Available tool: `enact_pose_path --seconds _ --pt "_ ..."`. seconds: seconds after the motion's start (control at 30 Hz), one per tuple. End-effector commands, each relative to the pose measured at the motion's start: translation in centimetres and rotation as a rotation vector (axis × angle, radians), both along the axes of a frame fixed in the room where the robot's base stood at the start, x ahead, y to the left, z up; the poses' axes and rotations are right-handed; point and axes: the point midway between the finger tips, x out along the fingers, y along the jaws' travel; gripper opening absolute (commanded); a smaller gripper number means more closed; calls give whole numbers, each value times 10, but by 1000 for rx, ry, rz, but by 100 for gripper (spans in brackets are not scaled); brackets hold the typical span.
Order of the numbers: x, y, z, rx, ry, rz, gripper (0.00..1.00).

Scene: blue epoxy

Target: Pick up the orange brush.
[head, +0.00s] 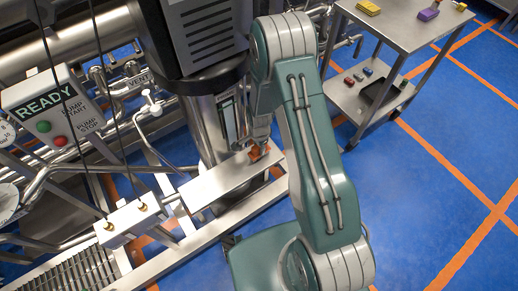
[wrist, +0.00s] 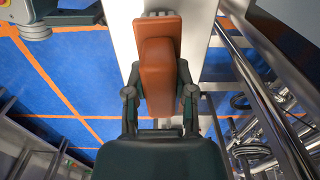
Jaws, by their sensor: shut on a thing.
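The orange brush (wrist: 159,62) lies between the two fingers of my gripper (wrist: 160,98) in the wrist view, with grey bristles showing at its far end. The fingers are shut on its near part. In the head view a small part of the orange brush (head: 256,153) shows at the right end of a steel ledge (head: 218,181). My arm covers most of my gripper there. I cannot tell whether the brush touches the ledge or is just above it.
A steel column with a dark motor housing (head: 205,35) stands close behind the ledge. A control box marked READY (head: 55,115) and pipes are at the left. A steel cart (head: 400,25) with a yellow and a purple item stands at the upper right. Blue floor at the right is clear.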

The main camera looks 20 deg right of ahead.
Motion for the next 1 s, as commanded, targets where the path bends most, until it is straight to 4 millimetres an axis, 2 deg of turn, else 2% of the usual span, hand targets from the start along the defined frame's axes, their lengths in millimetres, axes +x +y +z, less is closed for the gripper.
enact_pose_path --seconds 0.1,0.5,0.8,1.0 --pt "1 0 19 0 -5 0 0" --pt "-29 45 81 0 -6 4 0" --pt "-62 92 103 0 -4 5 0" --pt "-74 110 113 0 -3 3 0"
